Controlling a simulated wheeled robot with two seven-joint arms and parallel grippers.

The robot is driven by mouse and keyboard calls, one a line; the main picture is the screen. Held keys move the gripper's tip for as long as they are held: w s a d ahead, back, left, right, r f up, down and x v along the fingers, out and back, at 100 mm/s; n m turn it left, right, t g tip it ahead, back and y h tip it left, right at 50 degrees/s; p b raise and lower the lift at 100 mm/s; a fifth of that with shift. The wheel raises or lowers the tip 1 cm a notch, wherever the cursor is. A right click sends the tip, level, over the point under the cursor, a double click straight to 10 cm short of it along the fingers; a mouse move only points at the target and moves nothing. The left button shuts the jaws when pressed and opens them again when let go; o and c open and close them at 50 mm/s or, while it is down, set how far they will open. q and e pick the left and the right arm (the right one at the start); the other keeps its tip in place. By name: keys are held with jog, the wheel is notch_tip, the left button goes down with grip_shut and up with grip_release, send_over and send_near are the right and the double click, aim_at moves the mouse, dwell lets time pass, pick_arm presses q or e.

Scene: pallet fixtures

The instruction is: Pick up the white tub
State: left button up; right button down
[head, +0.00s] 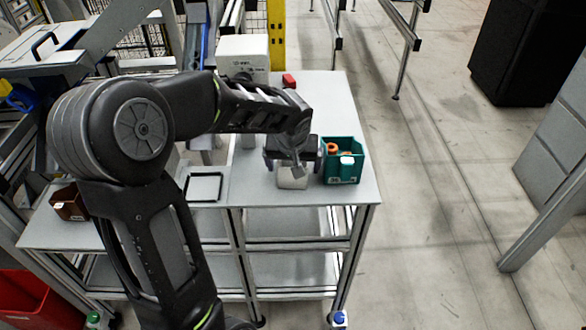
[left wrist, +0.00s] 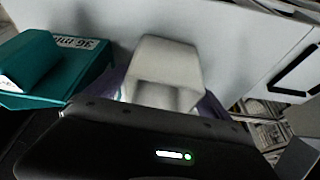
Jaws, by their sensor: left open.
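The white tub (head: 292,180) stands on the grey table top, just left of a teal bin. My left gripper (head: 293,164) is over it, pointing down, and hides its upper part in the head view. In the left wrist view the pale tub (left wrist: 165,72) is in the middle, right in front of the gripper body. Purplish finger parts of the left gripper (left wrist: 164,100) show on both sides of the tub. The gripper is open, with the tub between or just below its fingers; contact cannot be told. My right gripper is in neither view.
The teal bin (head: 343,173) with orange items stands close to the gripper's right; it also shows in the left wrist view (left wrist: 75,72). A black-edged square plate (head: 204,187) lies to the left. A white box (head: 243,57) and a small red object (head: 289,80) are behind.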

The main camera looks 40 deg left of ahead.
pick_arm(q)
jog(key=shift+c, duration=0.2)
jog(key=c, duration=1.4)
notch_tip(320, 180, up, 10)
jog(key=shift+r+b, duration=0.1)
jog(key=shift+b, duration=0.3)
jog(key=shift+s, duration=0.1)
dwell(0.6)
